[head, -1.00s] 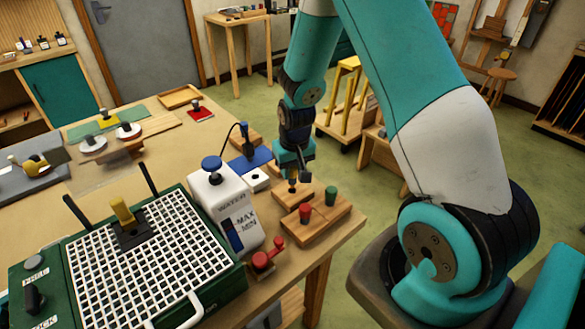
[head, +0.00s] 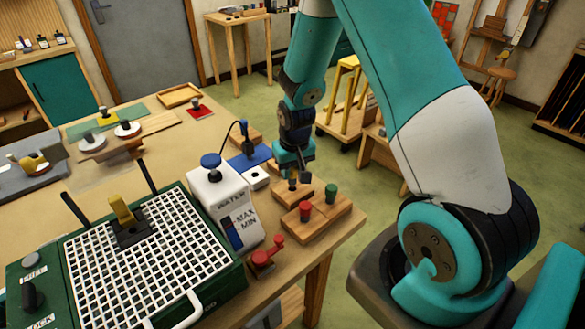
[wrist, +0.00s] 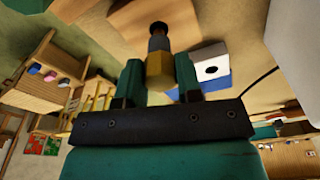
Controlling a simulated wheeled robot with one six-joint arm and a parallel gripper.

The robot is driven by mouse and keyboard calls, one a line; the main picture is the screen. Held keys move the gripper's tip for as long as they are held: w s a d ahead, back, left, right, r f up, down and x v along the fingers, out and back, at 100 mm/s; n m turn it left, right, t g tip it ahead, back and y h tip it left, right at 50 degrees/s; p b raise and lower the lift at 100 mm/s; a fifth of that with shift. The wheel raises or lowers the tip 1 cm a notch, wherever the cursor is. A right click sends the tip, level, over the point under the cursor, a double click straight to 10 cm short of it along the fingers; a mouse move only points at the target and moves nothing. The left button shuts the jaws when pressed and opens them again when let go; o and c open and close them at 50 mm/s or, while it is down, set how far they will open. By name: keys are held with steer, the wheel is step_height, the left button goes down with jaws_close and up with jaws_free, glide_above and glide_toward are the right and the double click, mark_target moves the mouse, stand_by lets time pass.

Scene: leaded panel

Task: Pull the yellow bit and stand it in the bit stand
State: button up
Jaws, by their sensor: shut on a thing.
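The yellow bit (wrist: 158,68) is between the two green fingers of my gripper (wrist: 159,82) in the wrist view. Its grey and dark end points away from the gripper, towards a wooden block. In the head view my gripper (head: 293,174) is low at the table's right part, pointing down, over a small wooden block (head: 279,193). The bit's lower end shows as a small dark piece there; whether it touches the block I cannot tell. In front is a wooden block (head: 310,232) bearing a red bit (head: 305,210) and a green bit (head: 331,193). Which block is the stand is unclear.
A blue pad (head: 249,160) with a white box (head: 256,179) lies behind. A green machine with a white grid (head: 165,265) fills the front left. The table's right edge is close.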

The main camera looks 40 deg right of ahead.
steer(key=shift+f+b, duration=0.8)
steer(key=shift+f, duration=0.35)
steer(key=o, duration=1)
steer(key=shift+r, duration=0.1)
steer(key=r, duration=0.5)
steer(key=s+r+b, duration=0.1)
steer(key=r, duration=0.5)
steer(key=s+r+b, duration=0.1)
steer(key=r, duration=0.5)
steer(key=shift+a+r, duration=0.1)
steer(key=shift+a, duration=0.15)
